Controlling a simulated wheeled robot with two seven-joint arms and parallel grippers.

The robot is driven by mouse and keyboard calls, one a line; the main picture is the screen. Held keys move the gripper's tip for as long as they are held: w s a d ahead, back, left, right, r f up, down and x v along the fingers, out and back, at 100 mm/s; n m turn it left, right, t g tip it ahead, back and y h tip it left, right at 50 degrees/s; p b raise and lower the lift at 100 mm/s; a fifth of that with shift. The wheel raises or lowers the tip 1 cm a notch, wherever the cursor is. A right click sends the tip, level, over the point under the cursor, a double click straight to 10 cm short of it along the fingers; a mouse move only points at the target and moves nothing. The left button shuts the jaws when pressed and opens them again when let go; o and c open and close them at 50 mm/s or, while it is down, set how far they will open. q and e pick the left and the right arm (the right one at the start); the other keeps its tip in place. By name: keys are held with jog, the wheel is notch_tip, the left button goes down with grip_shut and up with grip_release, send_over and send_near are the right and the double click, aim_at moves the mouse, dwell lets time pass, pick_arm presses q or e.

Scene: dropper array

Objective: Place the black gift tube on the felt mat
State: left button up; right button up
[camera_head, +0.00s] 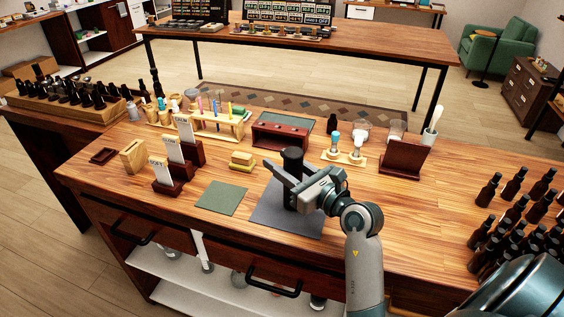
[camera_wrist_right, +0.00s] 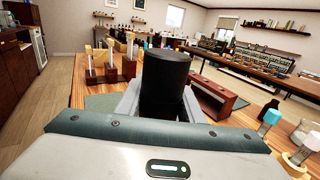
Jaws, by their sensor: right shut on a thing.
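The black gift tube (camera_head: 292,158) is upright at the middle of the wooden table in the head view. My right gripper (camera_head: 285,184) is shut on it, with a finger along its side. The tube is over the dark grey mat (camera_head: 275,218); I cannot tell whether its base touches the mat. A smaller green mat (camera_head: 222,198) lies to the left, and I cannot tell which of the two is felt. In the right wrist view the tube (camera_wrist_right: 165,80) stands between the fingers. My left gripper is not in view.
Behind the tube is a dark red holder (camera_head: 281,135). Yellow blocks (camera_head: 242,161) and card stands (camera_head: 169,178) are to the left. A wooden dropper stand (camera_head: 344,157) and a brown stand (camera_head: 403,159) are behind right. Several dark bottles (camera_head: 510,215) crowd the right end.

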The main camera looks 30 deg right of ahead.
jog(key=shift+f, duration=0.25)
jog(key=o, duration=1.1)
jog(key=shift+r, duration=0.1)
